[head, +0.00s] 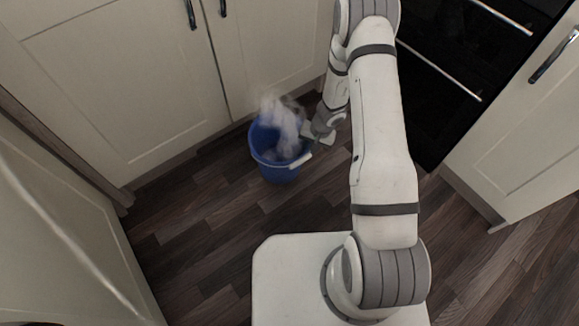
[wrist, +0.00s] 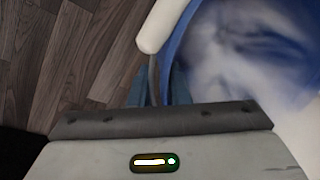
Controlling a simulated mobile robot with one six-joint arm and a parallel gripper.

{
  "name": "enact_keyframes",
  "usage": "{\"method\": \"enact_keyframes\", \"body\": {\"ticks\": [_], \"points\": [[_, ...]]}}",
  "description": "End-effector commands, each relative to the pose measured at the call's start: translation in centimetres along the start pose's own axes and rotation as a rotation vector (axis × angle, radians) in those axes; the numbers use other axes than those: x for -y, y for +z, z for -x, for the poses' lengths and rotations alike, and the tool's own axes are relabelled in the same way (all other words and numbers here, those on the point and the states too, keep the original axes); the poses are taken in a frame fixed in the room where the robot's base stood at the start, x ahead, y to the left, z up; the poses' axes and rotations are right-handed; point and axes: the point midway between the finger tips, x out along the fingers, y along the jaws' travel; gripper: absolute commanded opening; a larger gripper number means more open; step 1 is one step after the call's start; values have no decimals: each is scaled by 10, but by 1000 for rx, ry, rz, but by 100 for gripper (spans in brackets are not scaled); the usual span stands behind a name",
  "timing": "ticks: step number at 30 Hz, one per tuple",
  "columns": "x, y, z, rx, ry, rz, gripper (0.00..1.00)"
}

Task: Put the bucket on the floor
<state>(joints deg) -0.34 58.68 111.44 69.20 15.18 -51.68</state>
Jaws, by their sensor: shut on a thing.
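The blue bucket (head: 278,172) is in the middle of the head view, close to the cream cabinet doors, with whitish steam or vapour rising from it. I cannot tell for certain whether its base touches the floor (head: 210,220). The bucket's base is hidden in the wrist view.
Cream cabinets (head: 130,90) stand behind and to the left of the bucket. A black oven (head: 460,60) with metal handles is at the upper right, and another cream cabinet (head: 525,130) is at the right. Dark wood floor is clear in front and to the left.

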Motion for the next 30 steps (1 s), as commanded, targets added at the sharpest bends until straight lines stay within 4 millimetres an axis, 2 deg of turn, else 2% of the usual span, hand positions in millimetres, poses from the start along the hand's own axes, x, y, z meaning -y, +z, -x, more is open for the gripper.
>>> {"method": "enact_keyframes", "body": {"ticks": [3, 9, 17, 24, 30], "points": [[-6, 0, -22, 1, -2, -3, 0], [-12, -1, -46, -1, -2, -2, 0], [-15, 0, -58, -1, -2, -2, 0], [-23, 0, -86, -1, -2, -1, 0], [-23, -1, -87, -2, -2, -1, 0]]}}
